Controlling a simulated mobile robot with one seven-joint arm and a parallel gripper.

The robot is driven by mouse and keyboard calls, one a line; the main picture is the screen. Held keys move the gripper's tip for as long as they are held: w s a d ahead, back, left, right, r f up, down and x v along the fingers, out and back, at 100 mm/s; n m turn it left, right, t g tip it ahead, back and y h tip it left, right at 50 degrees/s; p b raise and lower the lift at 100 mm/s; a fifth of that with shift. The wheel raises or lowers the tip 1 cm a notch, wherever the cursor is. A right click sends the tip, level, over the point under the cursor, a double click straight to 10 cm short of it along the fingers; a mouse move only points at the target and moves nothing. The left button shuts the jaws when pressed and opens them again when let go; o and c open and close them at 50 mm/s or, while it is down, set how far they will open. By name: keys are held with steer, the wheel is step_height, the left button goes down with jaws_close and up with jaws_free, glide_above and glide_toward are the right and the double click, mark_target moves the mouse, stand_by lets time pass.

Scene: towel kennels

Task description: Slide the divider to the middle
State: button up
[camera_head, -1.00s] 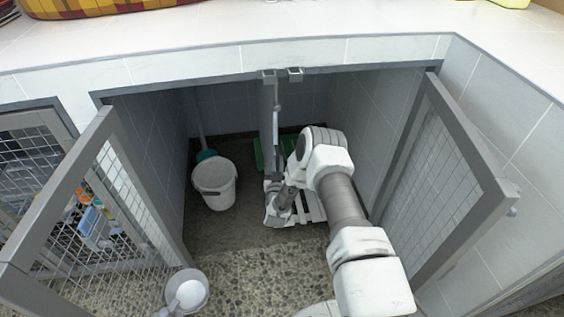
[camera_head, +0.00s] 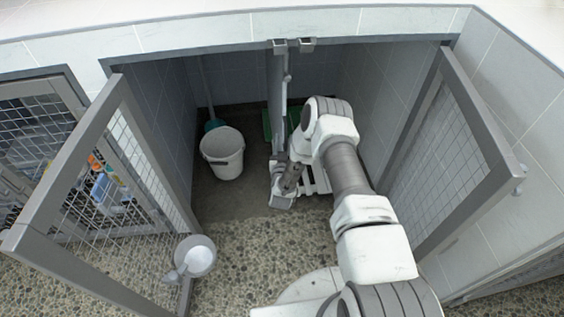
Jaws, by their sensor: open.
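The divider (camera_head: 277,98) is a narrow grey upright panel seen nearly edge-on. It hangs from the top rail near the middle of the wide kennel opening, with two small grey brackets (camera_head: 294,44) at its top. My gripper (camera_head: 281,192) is low inside the kennel, at the divider's lower front edge. It is open; its fingers are small and partly overlapped by the wrist, so contact with the divider cannot be told. My arm comes in from the lower right and hides part of the right compartment.
A white bucket (camera_head: 222,155) stands in the left compartment. A green item (camera_head: 267,124) and a white slatted piece (camera_head: 318,181) lie behind my arm. Mesh doors stand open at left (camera_head: 100,190) and right (camera_head: 445,165). A metal bowl (camera_head: 196,255) is near the left door.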

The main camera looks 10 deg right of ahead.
steer(key=s+a+p, duration=0.2)
steer(key=s+a, duration=0.1)
steer(key=s, duration=1)
steer(key=shift+s+p, duration=0.2)
steer(key=shift+p, duration=0.2)
steer(key=shift+w+r, duration=0.1)
